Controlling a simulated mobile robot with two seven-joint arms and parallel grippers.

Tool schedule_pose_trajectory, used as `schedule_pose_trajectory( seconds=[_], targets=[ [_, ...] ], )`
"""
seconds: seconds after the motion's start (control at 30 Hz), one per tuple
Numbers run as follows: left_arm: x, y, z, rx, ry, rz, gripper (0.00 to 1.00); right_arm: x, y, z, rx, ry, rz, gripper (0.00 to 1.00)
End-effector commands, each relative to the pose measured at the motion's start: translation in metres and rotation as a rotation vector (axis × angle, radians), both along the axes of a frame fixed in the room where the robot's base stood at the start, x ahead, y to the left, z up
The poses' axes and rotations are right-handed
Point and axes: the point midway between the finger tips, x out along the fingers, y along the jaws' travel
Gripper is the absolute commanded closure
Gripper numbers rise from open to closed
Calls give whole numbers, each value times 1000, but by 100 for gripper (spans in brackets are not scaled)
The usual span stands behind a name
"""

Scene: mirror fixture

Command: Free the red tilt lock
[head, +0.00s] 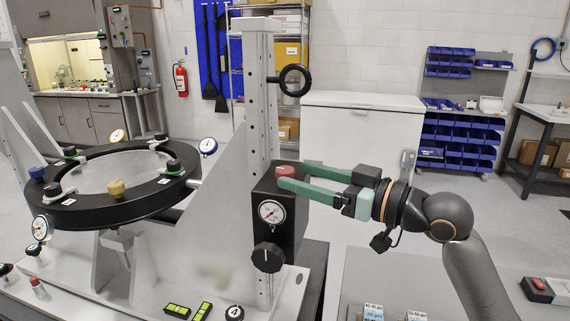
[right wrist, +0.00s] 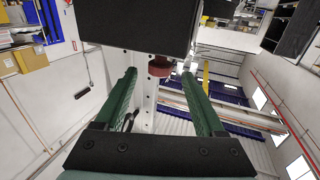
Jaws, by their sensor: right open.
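The red tilt lock (head: 285,171) is a short red knob on top of a black box (head: 287,208) fixed to the grey upright. It also shows in the right wrist view (right wrist: 159,66), near the black box edge. My right gripper (head: 292,175) has two green fingers, spread apart, coming in from the right at the knob's height. In the right wrist view (right wrist: 159,76) the knob lies in line with the gap between the fingertips, and the fingers look clear of it. My left gripper is not in view.
The black box carries a round gauge (head: 271,212) and a black knob (head: 268,257). A black mirror ring (head: 92,217) with clamps and coloured knobs stands left. Floor beyond is open.

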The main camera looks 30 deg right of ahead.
Motion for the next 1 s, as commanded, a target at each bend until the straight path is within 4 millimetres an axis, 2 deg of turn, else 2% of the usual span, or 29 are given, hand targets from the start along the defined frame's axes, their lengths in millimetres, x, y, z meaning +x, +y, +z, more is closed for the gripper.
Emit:
schedule_pose_trajectory(
  seconds=[0.3,0.73,1.0],
  targets=[
    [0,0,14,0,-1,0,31,32,12,1,3,0,0,29],
    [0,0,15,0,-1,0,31,39,16,0,0,0,0,29],
    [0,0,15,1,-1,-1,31,38,16,0,0,0,0,58]
  ],
)
